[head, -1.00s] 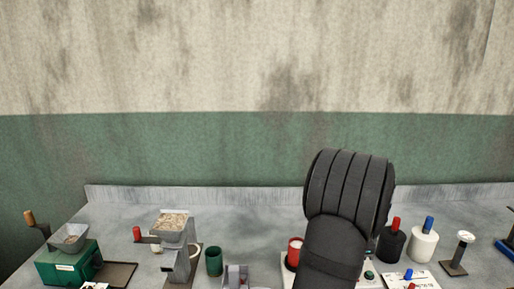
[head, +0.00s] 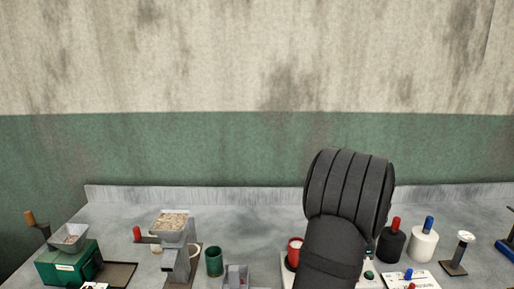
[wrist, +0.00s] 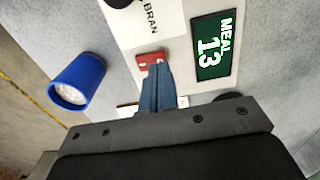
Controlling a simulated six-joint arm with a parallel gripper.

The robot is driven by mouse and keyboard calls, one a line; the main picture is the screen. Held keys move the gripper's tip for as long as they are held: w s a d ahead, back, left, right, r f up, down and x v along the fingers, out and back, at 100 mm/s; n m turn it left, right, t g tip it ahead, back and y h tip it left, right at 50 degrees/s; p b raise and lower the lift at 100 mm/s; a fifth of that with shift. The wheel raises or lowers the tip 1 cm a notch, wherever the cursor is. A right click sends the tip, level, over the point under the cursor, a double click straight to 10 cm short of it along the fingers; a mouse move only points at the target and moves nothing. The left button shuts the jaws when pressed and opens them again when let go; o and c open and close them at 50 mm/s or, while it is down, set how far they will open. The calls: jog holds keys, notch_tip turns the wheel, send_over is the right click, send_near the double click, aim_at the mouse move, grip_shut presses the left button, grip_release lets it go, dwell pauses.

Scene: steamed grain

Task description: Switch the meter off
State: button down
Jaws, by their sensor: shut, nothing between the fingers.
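The meter (wrist: 215,85) is a pale panel in the wrist view, with a dark green display (wrist: 212,45) reading "MEAL 13" in white. A small red switch (wrist: 145,58) with pale markings sits on the panel beside the display. My gripper (wrist: 154,68) is shut and empty, its blue-grey fingertips right at the switch and covering part of it. I cannot tell whether they touch it or which way it is set. In the head view my arm hides the gripper and the switch.
A blue cup (wrist: 78,82) with pale contents stands left of the panel in the wrist view. In the head view a red cup (head: 294,254) is left of my arm. Black (head: 391,245) and white (head: 423,243) containers stand to the right. A grain-filled hopper (head: 172,226) is at left.

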jog(key=shift+f, duration=0.9)
dwell(0.5)
jog(key=shift+r, duration=3.55)
jog(key=shift+f, duration=0.1)
notch_tip(320, 180, down, 7)
jog(key=shift+r, duration=0.1)
